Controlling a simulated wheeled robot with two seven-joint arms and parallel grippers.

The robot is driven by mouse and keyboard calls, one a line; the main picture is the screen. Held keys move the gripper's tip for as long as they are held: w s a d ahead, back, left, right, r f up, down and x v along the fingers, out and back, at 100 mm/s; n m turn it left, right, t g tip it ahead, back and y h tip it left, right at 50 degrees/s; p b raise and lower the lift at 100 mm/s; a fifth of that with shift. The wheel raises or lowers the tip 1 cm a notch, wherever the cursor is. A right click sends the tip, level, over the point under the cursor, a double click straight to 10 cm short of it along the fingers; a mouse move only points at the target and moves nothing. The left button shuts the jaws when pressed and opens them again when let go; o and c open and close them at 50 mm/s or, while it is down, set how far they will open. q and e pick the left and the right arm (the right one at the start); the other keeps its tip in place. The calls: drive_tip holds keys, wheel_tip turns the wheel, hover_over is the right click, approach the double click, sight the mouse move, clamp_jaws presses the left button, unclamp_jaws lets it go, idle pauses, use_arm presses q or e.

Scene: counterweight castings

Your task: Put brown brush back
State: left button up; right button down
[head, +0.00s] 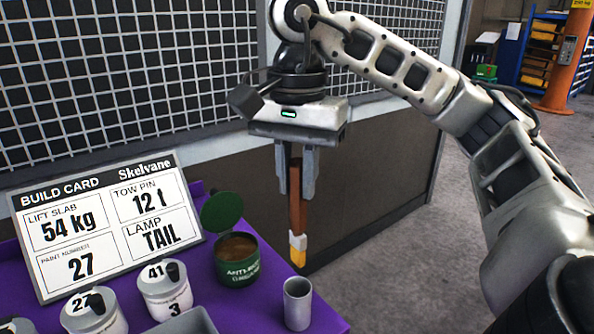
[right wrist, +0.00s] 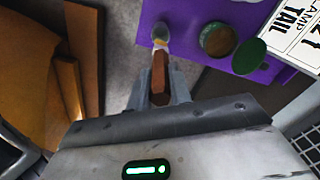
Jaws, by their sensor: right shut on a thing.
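The brown brush (head: 298,215) hangs upright, bristles down, with a yellow and white tip. My right gripper (head: 295,186) is shut on its upper handle and holds it in the air near the purple table's right edge. The brush handle also shows in the right wrist view (right wrist: 160,72) between the fingers of the right gripper (right wrist: 160,90). A grey open cup (head: 297,303) stands on the table below the brush tip; in the right wrist view the tip overlaps it. My left gripper is not in view.
A green open tin (head: 238,262) with its lid (head: 222,211) up stands left of the cup. White numbered pots (head: 165,290) and a build card (head: 106,222) are farther left on the purple table (head: 262,292). A mesh-topped wall (head: 150,75) stands behind.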

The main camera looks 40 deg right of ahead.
sight(297, 246)
drive_tip(key=shift+f+b, duration=0.55)
drive_tip(key=shift+f, duration=0.35)
wheel_tip(297, 246, down, 2)
drive_tip(key=shift+b, duration=0.85)
drive_tip(key=shift+f+b, duration=0.55)
drive_tip(key=shift+f, duration=0.15)
wheel_tip(297, 246, down, 2)
drive_tip(key=shift+b, duration=0.85)
wheel_tip(297, 246, down, 2)
drive_tip(key=shift+b, duration=0.85)
wheel_tip(297, 246, down, 2)
drive_tip(key=shift+b, duration=0.85)
drive_tip(key=shift+f+b, duration=0.6)
drive_tip(key=shift+f, duration=0.1)
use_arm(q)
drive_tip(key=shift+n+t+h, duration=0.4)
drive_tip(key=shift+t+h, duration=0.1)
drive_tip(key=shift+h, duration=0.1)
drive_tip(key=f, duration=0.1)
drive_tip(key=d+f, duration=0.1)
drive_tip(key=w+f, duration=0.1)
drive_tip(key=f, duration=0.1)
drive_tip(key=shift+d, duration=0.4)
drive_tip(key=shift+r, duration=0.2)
